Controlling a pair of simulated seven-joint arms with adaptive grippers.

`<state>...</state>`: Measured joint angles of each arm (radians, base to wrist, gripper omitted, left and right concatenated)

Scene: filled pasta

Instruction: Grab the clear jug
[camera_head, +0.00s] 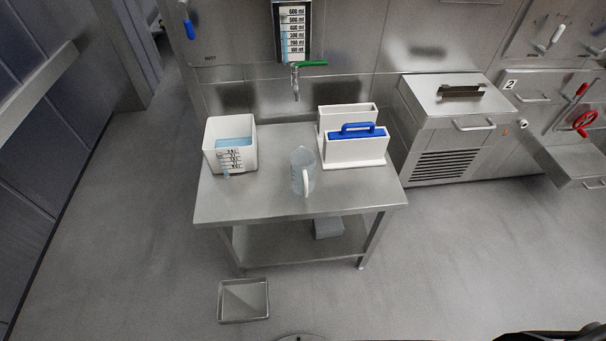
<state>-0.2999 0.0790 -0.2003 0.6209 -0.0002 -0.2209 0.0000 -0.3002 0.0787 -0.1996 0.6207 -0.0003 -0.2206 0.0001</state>
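The clear jug (303,170) stands upright on the steel table (240,207), near the middle of its top. Its white handle faces the front of the table. It looks empty, though I cannot be sure. Neither of my grippers shows in the head view. A dark shape at the bottom right edge may be part of my own body. Nothing is holding the jug.
A white container of blue liquid (217,163) stands left of the jug. A white holder (357,163) with a blue-handled item (358,133) stands right. A tap (296,80) hangs behind. A tray (243,301) lies on the floor. The table's front is clear.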

